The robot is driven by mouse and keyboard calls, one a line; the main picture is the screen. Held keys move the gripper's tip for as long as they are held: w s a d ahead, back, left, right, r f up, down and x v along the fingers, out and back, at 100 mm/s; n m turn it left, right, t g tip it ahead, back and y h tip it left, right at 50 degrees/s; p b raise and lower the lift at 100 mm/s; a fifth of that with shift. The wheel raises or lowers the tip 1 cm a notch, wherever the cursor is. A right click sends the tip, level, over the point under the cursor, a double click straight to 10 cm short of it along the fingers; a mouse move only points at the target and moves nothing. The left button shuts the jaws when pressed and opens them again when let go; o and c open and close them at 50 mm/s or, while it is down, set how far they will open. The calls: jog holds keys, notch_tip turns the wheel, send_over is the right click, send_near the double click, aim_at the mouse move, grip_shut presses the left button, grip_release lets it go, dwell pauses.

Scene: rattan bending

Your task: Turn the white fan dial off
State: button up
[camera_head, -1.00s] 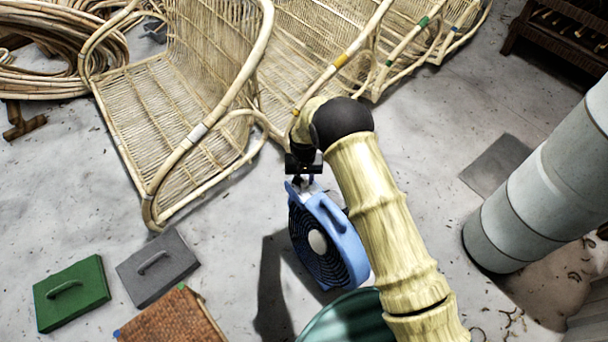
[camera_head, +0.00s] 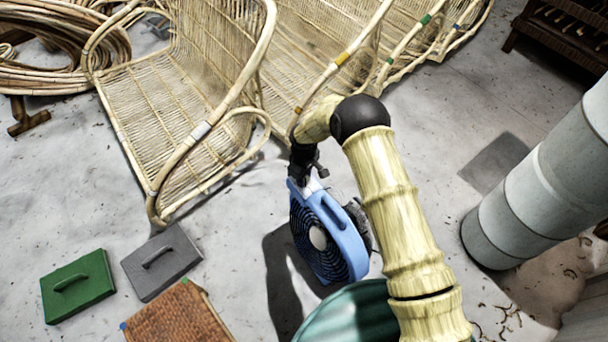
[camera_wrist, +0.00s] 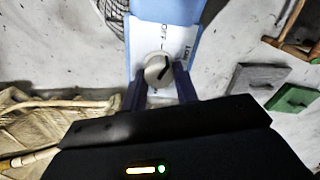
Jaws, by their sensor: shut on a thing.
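The blue fan (camera_head: 342,232) with a dark round grille stands upright on the floor in the head view. In the wrist view, its pale dial (camera_wrist: 157,70) sits on a white panel (camera_wrist: 150,38) with OFF and LOW lettering. The dial's black mark slants to the upper right, on the side of the LOW lettering. My gripper (camera_wrist: 160,84) has one dark finger on each side of the dial and is shut on it. In the head view my gripper (camera_head: 312,180) is at the fan's top, and the dial there is mostly hidden.
Rattan chair frames (camera_head: 205,122) stand behind and left of the fan. A green block (camera_head: 78,287), a grey block (camera_head: 160,262) and a brown woven panel (camera_head: 178,318) lie at lower left. A thick grey column (camera_head: 540,190) stands at right. A green rounded object (camera_head: 348,318) is in front.

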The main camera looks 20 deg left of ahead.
jog(key=n, duration=0.5)
jog(key=shift+s, duration=0.1)
dwell(0.3)
jog(key=shift+d, duration=0.1)
jog(key=o, duration=1)
jog(key=shift+r, duration=0.1)
notch_tip(320, 180, up, 17)
jog(key=p, duration=0.3)
jog(key=shift+r, duration=0.1)
